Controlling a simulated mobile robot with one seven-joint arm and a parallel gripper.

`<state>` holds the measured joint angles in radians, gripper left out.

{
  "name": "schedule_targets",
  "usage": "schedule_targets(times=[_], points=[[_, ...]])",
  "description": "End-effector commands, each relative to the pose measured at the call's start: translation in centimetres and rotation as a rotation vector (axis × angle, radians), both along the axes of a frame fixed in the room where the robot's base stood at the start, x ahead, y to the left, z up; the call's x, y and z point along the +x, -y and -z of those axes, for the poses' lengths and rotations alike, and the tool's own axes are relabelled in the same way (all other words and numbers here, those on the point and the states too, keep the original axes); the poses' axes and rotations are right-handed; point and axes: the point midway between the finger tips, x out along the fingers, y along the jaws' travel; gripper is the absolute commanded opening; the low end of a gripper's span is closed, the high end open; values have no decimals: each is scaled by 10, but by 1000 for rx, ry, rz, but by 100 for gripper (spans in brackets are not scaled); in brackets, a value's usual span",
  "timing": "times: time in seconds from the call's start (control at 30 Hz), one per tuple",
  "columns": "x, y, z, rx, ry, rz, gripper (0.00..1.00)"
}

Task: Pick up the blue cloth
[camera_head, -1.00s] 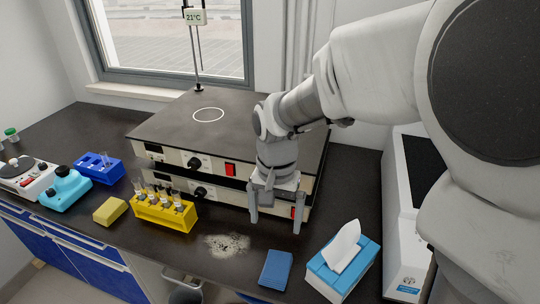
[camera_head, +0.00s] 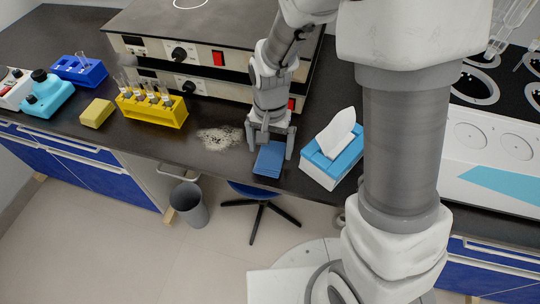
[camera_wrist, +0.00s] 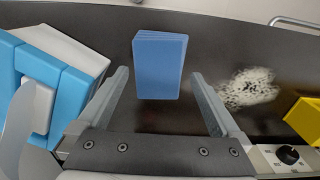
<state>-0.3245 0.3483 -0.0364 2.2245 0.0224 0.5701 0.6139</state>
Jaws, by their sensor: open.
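The blue cloth (camera_head: 269,158) lies folded and flat on the dark bench top near its front edge. It also shows in the wrist view (camera_wrist: 159,64), ahead of the gap between my fingers. In the wrist view my gripper (camera_wrist: 163,85) has one finger to each side of the cloth's line. Whether the fingertips touch the bench cannot be told.
A tissue box (camera_head: 332,160) stands close to the right of the cloth. A pale powder spill (camera_head: 221,138) lies to its left. Further left are a yellow tube rack (camera_head: 152,110) and a yellow sponge (camera_head: 97,113). Stacked hot plates (camera_head: 200,55) stand behind.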

Motion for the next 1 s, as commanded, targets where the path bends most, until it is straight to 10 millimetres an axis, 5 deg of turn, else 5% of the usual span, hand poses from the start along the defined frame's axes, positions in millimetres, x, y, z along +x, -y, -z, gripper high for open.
schedule_targets(times=[0.37, 0.77, 1.0], points=[[0, 0, 14, 1, 1, 0, 100], [0, 0, 14, 1, 1, 0, 30], [0, 0, 12, 1, 3, 0, 30]])
